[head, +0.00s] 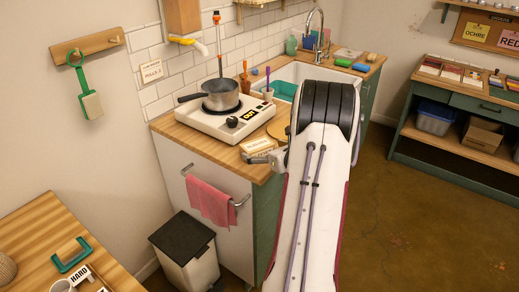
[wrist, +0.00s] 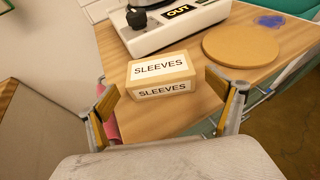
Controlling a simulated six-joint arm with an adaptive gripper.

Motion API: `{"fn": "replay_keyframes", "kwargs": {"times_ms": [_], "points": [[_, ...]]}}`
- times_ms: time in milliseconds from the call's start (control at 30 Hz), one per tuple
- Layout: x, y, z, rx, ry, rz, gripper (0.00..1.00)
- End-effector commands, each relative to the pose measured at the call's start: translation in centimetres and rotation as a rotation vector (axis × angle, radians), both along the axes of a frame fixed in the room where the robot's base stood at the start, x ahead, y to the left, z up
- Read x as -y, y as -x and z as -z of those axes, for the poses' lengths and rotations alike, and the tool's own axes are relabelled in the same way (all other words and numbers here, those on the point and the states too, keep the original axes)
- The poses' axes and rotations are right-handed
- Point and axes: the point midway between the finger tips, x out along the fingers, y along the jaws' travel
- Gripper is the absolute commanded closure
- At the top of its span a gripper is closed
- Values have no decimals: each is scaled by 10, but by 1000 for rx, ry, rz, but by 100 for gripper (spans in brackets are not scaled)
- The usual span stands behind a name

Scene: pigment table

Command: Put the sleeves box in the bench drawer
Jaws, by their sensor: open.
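The sleeves box (wrist: 160,70) is a small wooden-coloured box with white SLEEVES labels on its top and front. It sits on the kitchen counter (wrist: 205,103) close to the front edge. It also shows small in the head view (head: 257,145), beside my gripper. My gripper (wrist: 168,97) is open, with one finger on each side of the box's near end in the wrist view; I see no clear contact. In the head view my gripper (head: 268,157) is at the counter's front edge. A green bench at the right has a drawer (head: 478,104) that looks shut.
A white hob (head: 226,118) with a grey pot stands just behind the box. A round wooden board (wrist: 240,45) lies to its right. A pink towel (head: 211,201) hangs on the counter front, above a lidded bin (head: 183,240). Colour-labelled boxes stand on the bench top. Open floor lies between counter and bench.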

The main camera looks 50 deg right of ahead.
Motion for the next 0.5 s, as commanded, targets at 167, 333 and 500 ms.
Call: {"fn": "replay_keyframes", "kwargs": {"times_ms": [167, 333, 500], "points": [[-9, 23, -11, 0, 1, 2, 7], [-17, 43, -19, 0, 1, 2, 7], [-23, 57, -26, 1, 1, 1, 7]]}}
